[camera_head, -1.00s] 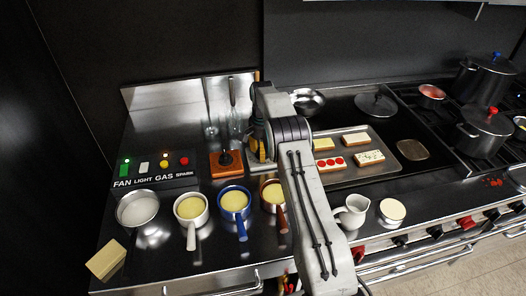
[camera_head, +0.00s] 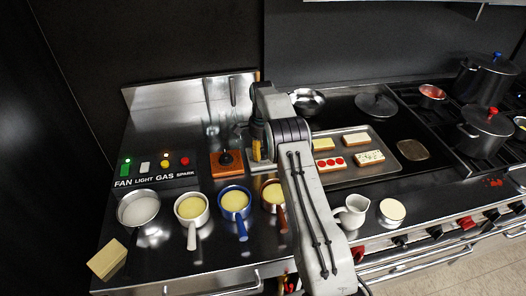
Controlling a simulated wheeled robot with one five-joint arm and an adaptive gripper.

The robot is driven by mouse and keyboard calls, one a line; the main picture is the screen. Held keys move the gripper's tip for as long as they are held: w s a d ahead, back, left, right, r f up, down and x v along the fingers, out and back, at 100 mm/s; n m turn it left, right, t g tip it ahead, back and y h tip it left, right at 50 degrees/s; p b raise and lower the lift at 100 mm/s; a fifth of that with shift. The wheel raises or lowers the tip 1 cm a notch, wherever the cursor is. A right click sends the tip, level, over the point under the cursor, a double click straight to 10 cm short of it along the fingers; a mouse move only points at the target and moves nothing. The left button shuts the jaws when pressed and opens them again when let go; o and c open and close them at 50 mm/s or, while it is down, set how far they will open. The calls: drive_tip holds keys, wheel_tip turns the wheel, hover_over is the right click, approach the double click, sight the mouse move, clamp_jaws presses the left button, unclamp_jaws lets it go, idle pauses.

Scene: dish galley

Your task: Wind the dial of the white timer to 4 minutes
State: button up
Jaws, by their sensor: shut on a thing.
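My gripper (camera_head: 257,151) points down at the back of the steel counter, left of the tray of toasts. It is shut on what appears to be the dial of the white timer. The arm and gripper cover the dial and its marks, so I cannot read the setting. Only a pale edge of the white timer (camera_head: 264,168) shows below the gripper. An orange-brown box with a black knob (camera_head: 226,158) stands just left of the gripper, apart from it.
A switch panel (camera_head: 156,172) stands at the left. Several pans, among them a blue one (camera_head: 235,201), line the front. A tray of toasts (camera_head: 379,178), a white jug (camera_head: 352,211) and a pale-topped round tin (camera_head: 392,211) are to the right.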

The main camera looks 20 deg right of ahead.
sight(261, 149)
drive_tip(key=shift+s+a+f, duration=0.15)
drive_tip(key=shift+a+f, duration=0.1)
drive_tip(key=shift+f, duration=0.1)
drive_tip(key=o, duration=1)
drive_tip(key=shift+a, duration=0.15)
drive_tip(key=shift+o, duration=1.4)
drive_tip(key=shift+w+r, duration=0.15)
drive_tip(key=shift+w, duration=0.05)
drive_tip(key=shift+d, duration=0.2)
drive_tip(key=shift+r, duration=0.15)
drive_tip(key=shift+r, duration=3.6)
drive_tip(key=shift+r, duration=0.1)
